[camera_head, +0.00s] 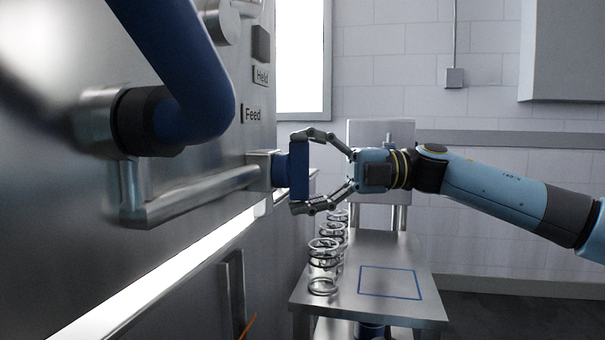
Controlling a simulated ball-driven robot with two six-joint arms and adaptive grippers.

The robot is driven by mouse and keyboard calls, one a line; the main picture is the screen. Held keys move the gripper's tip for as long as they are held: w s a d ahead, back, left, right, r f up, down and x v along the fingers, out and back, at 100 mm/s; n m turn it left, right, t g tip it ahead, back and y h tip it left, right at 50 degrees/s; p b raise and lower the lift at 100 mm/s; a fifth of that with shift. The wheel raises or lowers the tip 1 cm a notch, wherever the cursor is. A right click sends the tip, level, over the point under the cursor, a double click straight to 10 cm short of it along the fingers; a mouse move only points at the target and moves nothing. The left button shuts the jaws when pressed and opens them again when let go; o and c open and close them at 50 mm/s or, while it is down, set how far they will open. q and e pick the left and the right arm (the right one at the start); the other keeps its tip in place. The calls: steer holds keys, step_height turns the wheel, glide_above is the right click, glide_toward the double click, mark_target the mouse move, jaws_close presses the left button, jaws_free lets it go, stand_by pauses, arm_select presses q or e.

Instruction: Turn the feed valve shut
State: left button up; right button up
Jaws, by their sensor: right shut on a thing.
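The feed valve has a dark blue handle (298,172) that stands upright on a short metal stem, out from the steel panel. My left gripper is not in view.
A thick dark blue curved bar (185,70) and a steel bracket (190,192) stand out from the panel in the left foreground. A steel table (415,300) below right holds several clear glass rings or jars (323,265) and a blue square outline (390,282).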

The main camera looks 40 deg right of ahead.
stand_by(0.5)
steer(key=o, duration=1)
steer(key=shift+c, duration=0.2)
steer(key=v, duration=0.7)
steer(key=shift+d, duration=0.25)
steer(key=shift+s, duration=0.1)
steer(key=shift+f, duration=0.1)
